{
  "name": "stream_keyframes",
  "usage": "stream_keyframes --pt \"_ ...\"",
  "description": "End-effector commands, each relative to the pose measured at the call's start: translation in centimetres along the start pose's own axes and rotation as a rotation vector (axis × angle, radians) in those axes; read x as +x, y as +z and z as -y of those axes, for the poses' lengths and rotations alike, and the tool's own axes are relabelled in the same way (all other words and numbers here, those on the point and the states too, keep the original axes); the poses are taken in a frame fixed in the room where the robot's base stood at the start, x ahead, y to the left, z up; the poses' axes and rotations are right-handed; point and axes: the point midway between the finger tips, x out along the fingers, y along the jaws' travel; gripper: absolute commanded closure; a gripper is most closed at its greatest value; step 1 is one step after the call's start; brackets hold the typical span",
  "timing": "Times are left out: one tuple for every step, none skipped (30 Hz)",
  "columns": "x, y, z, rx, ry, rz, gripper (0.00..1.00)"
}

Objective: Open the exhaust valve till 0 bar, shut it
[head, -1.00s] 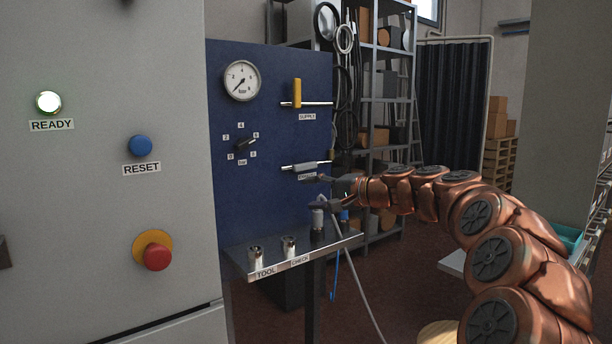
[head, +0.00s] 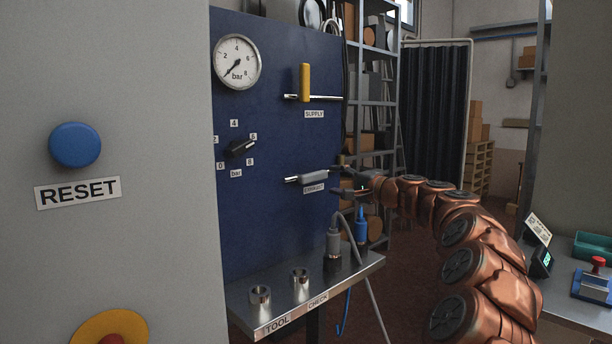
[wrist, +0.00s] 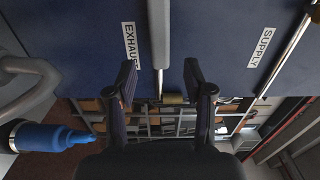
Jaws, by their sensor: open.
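The exhaust valve's grey handle (head: 313,178) lies along its horizontal pipe on the blue panel, above the EXHAUST label. In the wrist view the grey handle (wrist: 159,35) points up the picture, with the pipe running down between my fingers. My gripper (wrist: 160,85) is open, one finger on each side of that line, with no visible contact. In the head view my gripper (head: 337,180) is at the handle's right end, at about its height. The pressure gauge (head: 237,62) has its needle pointing lower left, near the low end of its scale.
The yellow supply handle (head: 304,82) stands upright across its pipe above. A black selector knob (head: 240,148) is on the panel's left. A steel shelf (head: 330,290) below holds metal sockets, a grey connector (head: 333,243) and hoses.

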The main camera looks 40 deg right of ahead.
Motion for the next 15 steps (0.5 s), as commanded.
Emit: stream_keyframes --pt "0.1 0.0 0.0 0.0 0.0 0.0 0.48" --pt "0.3 0.0 0.0 0.0 0.001 0.0 0.48" --pt "0.6 0.0 -0.1 0.0 0.002 0.0 0.48" --pt "0.9 0.0 -0.1 0.0 0.002 0.0 0.48" --pt "1.2 0.0 -0.1 0.0 0.003 0.0 0.48" --pt "1.7 0.0 -0.2 0.001 0.004 0.001 0.48" --pt "2.1 0.0 -0.2 0.001 0.005 0.001 0.48" --pt "2.5 0.0 -0.3 0.0 0.006 0.002 0.48" --pt "3.1 0.0 -0.3 0.0 0.006 0.001 0.48" --pt "3.4 0.0 -0.2 0.0 0.004 0.0 0.48" --pt "3.8 -0.1 -0.1 -0.001 0.004 -0.001 0.48" --pt "4.3 -0.1 -0.1 -0.002 0.003 -0.001 0.48" --pt "4.7 -0.1 0.0 -0.002 0.002 -0.001 0.48" --pt "5.1 0.0 0.0 -0.002 0.002 -0.001 0.48" --pt "5.6 0.0 -0.1 -0.002 0.003 0.0 0.48"
